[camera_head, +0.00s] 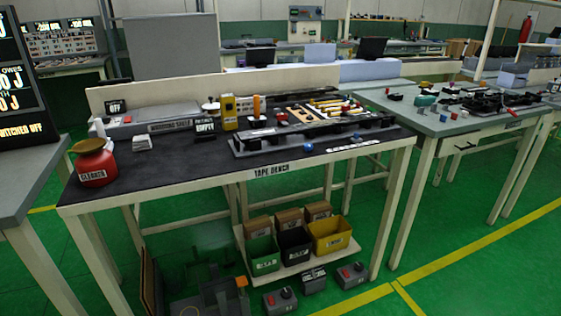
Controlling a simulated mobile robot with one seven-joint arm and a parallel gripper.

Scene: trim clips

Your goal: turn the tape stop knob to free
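The tape bench (150,178) stands in front of me, with a dark top and a "TAPE BENCH" label on its front edge. A long dark fixture (300,136) lies along the right of its top. I cannot tell which part is the tape stop knob; no readable label names it. Small blue pieces (308,147) sit near the fixture's front edge, and a red piece (282,117) sits behind it. No setting of any knob is readable. My gripper is not in view.
A yellow dispenser-like block (229,112) and an orange-handled tool (257,106) stand behind the fixture. Bins (330,236) fill the low shelf. Another bench (428,122) stands right; green floor lies between.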

